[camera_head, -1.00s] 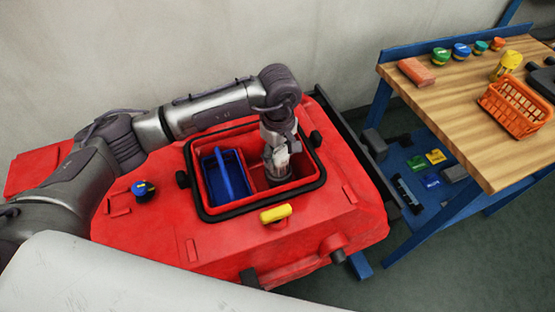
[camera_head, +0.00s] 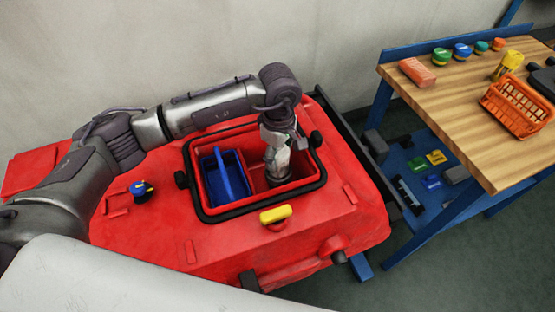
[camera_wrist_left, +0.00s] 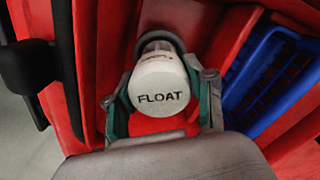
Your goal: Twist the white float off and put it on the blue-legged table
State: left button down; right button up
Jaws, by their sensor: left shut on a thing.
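The white float (camera_wrist_left: 160,84), marked FLOAT, shows end-on in the left wrist view, between the green-edged fingers of my left gripper (camera_wrist_left: 163,108). In the head view my left gripper (camera_head: 278,152) points down into the right part of the red tank opening (camera_head: 309,166). It is shut on the float, which is largely hidden by the fingers there. A pale neck shows behind the float in the wrist view; I cannot tell if it is still joined. The blue-legged table (camera_head: 455,120) with a wooden top stands at the right. My right gripper is not in view.
A blue basket (camera_head: 224,178) fills the left part of the opening. A yellow handle (camera_head: 275,214) and a blue-black knob (camera_head: 142,190) are on the red body. The table holds an orange basket (camera_head: 515,104), a brick-red block (camera_head: 417,72) and several caps; its middle is bare.

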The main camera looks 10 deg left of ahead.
pick_arm(q)
jog(key=shift+n, duration=0.4)
grip_release()
dwell(0.4)
dwell(0.5)
